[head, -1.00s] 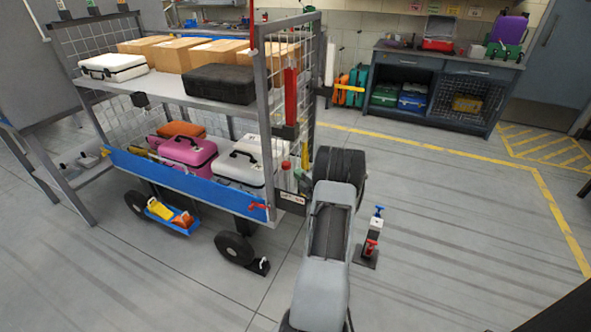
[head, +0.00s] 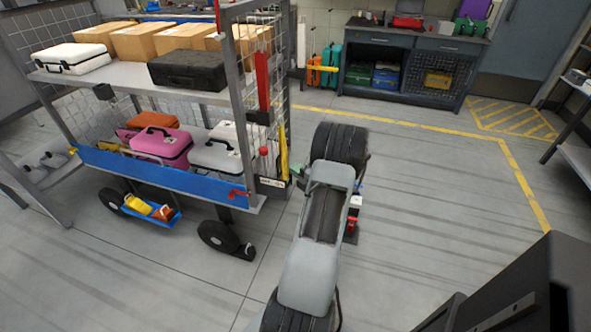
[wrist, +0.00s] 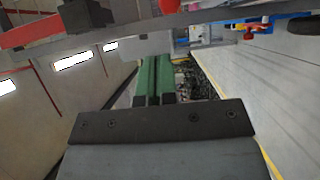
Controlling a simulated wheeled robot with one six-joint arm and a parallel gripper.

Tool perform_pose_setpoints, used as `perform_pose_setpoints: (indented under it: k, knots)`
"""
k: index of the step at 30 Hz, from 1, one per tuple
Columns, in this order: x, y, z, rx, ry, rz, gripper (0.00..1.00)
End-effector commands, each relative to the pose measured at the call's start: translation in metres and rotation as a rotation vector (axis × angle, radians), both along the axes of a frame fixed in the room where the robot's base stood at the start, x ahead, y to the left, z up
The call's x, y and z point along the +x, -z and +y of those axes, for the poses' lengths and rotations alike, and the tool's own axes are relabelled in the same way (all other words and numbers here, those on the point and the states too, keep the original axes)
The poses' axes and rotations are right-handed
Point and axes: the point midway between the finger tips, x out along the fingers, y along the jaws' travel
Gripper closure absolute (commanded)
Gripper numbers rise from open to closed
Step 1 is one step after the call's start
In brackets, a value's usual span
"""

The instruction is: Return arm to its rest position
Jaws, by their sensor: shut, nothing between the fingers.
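In the wrist view my gripper (wrist: 156,62) shows as two green fingers side by side beyond a dark bolted plate. The fingers are together with nothing seen between them. A grey frame part crosses the top of that view; I cannot tell how far it is from the fingers.
A wheeled cart (head: 165,178) with cases and boxes stands left, close to my arm. A small post with a red knob (head: 351,224) is partly hidden behind the arm. A dark workbench (head: 410,66) stands at the back. Open floor lies to the right.

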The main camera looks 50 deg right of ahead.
Motion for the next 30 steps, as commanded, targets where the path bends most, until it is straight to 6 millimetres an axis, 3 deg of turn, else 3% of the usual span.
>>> perform_pose_setpoints:
  k: [12,17,21,23,26,30]
  knots:
    - [0.000,0.000,0.000,-0.014,0.000,0.002,1.00]
    - [0.001,0.006,0.004,-0.186,-0.024,0.059,1.00]
    - [-0.005,0.036,0.047,-0.514,-0.249,0.202,1.00]
    - [-0.009,0.036,0.074,-0.721,-0.411,0.241,1.00]
    - [-0.010,0.017,0.131,-1.109,-0.747,0.224,1.00]
    - [-0.023,-0.026,0.209,-1.704,-1.279,0.003,1.00]
